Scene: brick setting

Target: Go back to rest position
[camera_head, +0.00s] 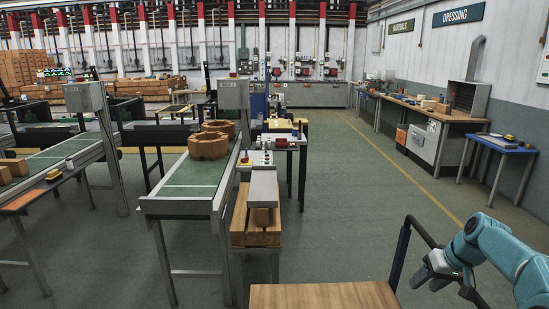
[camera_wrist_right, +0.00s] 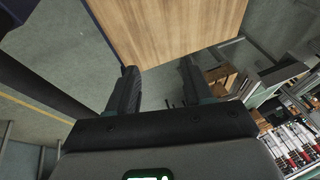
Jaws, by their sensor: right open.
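My right gripper (camera_head: 428,272) is at the lower right of the head view, at the end of my teal arm, beside a dark bar frame. In the right wrist view, its two dark fingers (camera_wrist_right: 160,85) stand apart with nothing between them. A wooden board (camera_head: 325,296) lies at the bottom edge of the head view, left of the gripper. The board also fills the top of the right wrist view (camera_wrist_right: 170,30), beyond the fingertips. I cannot tell the exact gap between them. My left gripper is not in view.
The dark bar frame (camera_head: 401,252) rises close to the right gripper. A conveyor (camera_head: 190,190) with brown brick pieces (camera_head: 208,146) stands at left centre. A blue table (camera_head: 497,143) and a long workbench (camera_head: 440,115) line the right wall. The green floor (camera_head: 355,190) between is clear.

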